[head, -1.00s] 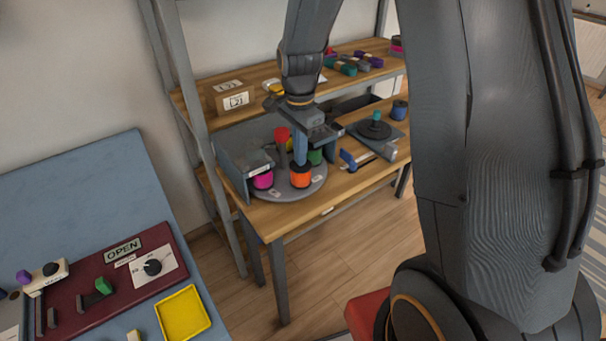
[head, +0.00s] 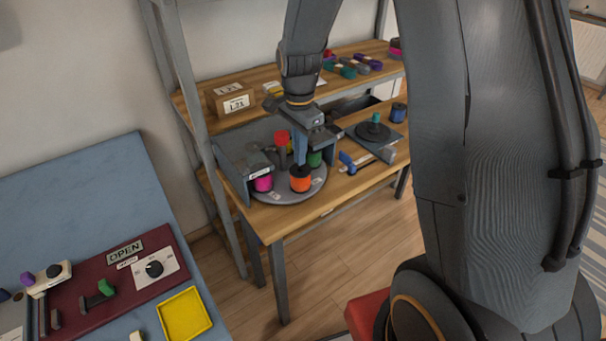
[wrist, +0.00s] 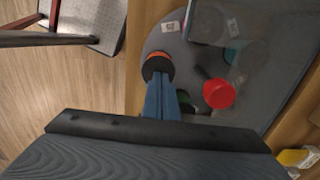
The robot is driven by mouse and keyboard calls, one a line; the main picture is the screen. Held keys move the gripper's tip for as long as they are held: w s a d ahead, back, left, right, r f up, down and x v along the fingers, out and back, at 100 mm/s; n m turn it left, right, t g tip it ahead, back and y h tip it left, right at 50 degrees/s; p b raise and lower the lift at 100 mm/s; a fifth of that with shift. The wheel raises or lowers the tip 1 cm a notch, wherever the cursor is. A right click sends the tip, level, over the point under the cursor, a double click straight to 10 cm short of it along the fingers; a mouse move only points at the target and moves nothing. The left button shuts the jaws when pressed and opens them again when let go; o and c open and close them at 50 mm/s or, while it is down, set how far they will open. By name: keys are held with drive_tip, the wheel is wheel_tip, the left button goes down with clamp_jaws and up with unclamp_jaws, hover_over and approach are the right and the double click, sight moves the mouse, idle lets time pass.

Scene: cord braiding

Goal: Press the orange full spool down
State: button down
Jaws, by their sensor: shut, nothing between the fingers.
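The orange spool (head: 300,182) stands upright at the front of the round grey turntable (head: 282,196), with a dark top. In the wrist view the orange spool (wrist: 157,54) shows its dark top and a strip of orange rim. My gripper (head: 300,164) is shut and empty, with its blue fingers pointing down at the spool's top. In the wrist view the fingertips of my gripper (wrist: 160,79) overlap the near edge of the dark top. They look in contact or nearly so; I cannot tell which.
A magenta spool (head: 263,183) stands left of the orange one, a green spool (head: 314,158) behind right, and a red piece (head: 282,137) further back. A grey housing (head: 240,165) borders the turntable's left. A blue-handled tool (head: 348,161) lies to the right on the wooden table.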

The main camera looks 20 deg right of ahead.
wheel_tip(320, 180, up, 6)
drive_tip(key=p, duration=0.4)
idle(0.3)
drive_tip(key=shift+r, duration=0.1)
drive_tip(key=shift+s, duration=0.1)
drive_tip(key=s+d+f+n+t+b, duration=0.1)
drive_tip(key=s+n+b, duration=0.3)
drive_tip(key=s+n, duration=1)
drive_tip(key=s, duration=0.3)
drive_tip(key=shift+s+f+b, duration=0.15)
drive_tip(key=shift+s+b, duration=0.05)
drive_tip(key=shift+b, duration=0.1)
idle(0.6)
